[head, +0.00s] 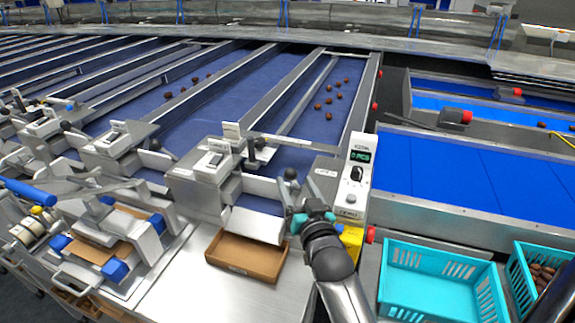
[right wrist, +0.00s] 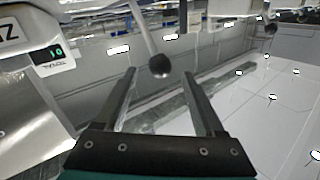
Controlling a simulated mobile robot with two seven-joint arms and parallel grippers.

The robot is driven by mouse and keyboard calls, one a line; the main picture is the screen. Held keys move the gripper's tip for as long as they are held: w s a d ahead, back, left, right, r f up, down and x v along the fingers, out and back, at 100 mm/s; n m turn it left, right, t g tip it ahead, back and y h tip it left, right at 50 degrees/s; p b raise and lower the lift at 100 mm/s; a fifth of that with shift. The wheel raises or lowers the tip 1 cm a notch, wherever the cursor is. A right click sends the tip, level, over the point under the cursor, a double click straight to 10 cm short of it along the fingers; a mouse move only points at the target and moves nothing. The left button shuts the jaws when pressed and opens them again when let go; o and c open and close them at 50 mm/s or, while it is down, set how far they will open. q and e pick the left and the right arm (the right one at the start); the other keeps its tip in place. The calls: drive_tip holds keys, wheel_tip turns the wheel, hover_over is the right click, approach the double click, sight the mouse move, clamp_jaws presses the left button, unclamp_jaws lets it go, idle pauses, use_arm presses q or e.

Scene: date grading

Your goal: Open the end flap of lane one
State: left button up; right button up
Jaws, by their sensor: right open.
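The lane at the far right of the row (head: 309,133) carries several brown dates (head: 329,115) on its blue belt. At its near end is a pale metal end flap (head: 257,224). A lever with a black ball knob (head: 291,174) stands at the flap's right. In the right wrist view the knob (right wrist: 159,66) appears between the fingertips on a thin rod; I cannot tell whether they touch it. My right gripper (head: 306,207) is open, close to the knob on its near side. My left gripper is not in view.
An open cardboard box (head: 246,277) sits below the flap. A control box with a green display (head: 358,172) stands right of the gripper. A turquoise crate (head: 437,301) is at the lower right. Neighbouring lanes with similar knobs lie to the left.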

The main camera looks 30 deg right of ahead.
sight(289, 169)
drive_tip(key=x, duration=0.6)
drive_tip(key=shift+w, duration=0.25)
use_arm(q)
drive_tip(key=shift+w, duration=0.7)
use_arm(e)
drive_tip(key=shift+x, duration=0.8)
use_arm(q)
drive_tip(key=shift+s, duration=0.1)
use_arm(e)
clamp_jaws()
drive_tip(key=shift+f, duration=0.1)
